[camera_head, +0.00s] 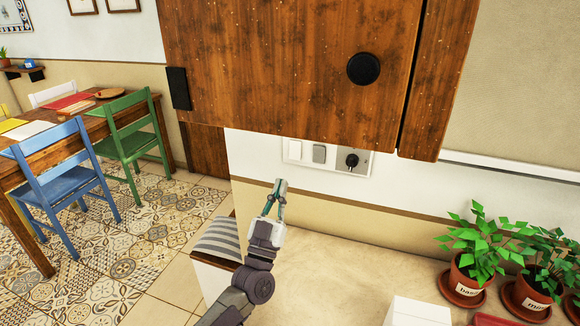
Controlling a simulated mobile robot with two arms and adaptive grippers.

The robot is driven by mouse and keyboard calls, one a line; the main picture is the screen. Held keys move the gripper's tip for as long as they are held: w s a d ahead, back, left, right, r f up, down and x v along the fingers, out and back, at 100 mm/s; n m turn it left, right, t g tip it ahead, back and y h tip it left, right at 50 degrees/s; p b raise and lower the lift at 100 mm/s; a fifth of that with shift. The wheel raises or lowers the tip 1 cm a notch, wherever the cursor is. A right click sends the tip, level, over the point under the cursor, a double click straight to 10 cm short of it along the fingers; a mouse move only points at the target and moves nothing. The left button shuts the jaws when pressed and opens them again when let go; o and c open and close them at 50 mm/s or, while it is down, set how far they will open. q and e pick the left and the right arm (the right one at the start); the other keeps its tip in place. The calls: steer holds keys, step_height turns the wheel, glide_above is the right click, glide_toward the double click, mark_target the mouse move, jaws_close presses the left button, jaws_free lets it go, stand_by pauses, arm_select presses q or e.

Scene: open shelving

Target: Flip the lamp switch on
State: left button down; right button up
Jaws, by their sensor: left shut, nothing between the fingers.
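A wall panel (334,170) sits on the white wall just below the wooden cabinet. It carries a white rocker switch (295,150), a grey switch (319,154) and a black round knob or plug (352,160). Which one is the lamp switch, and its position, I cannot tell. My left gripper (281,186) is shut and empty, its fingers pointing up, and appears a little below the white switch in the picture. A gap shows between the fingertips and the panel. My right gripper is not in view. No lamp is visible.
The wooden cabinet (290,65) with a black knob overhangs the panel. Potted basil (467,283) and mint (527,298) stand on the counter (345,270) at right, near a white box (418,312). A table with chairs stands at left.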

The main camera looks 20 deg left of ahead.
mark_target(294, 153)
arm_select(q)
steer(key=w+b, duration=0.1)
steer(key=w, duration=0.1)
steer(key=w+r, duration=0.1)
steer(key=w+b, duration=0.1)
steer(key=w, duration=0.1)
steer(key=shift+w+d+r+b, duration=0.1)
steer(key=shift+w+r+b, duration=0.15)
steer(key=shift+w+b, duration=0.5)
steer(key=shift+w, duration=0.2)
steer(key=shift+w+r, duration=0.1)
steer(key=shift+r, duration=0.05)
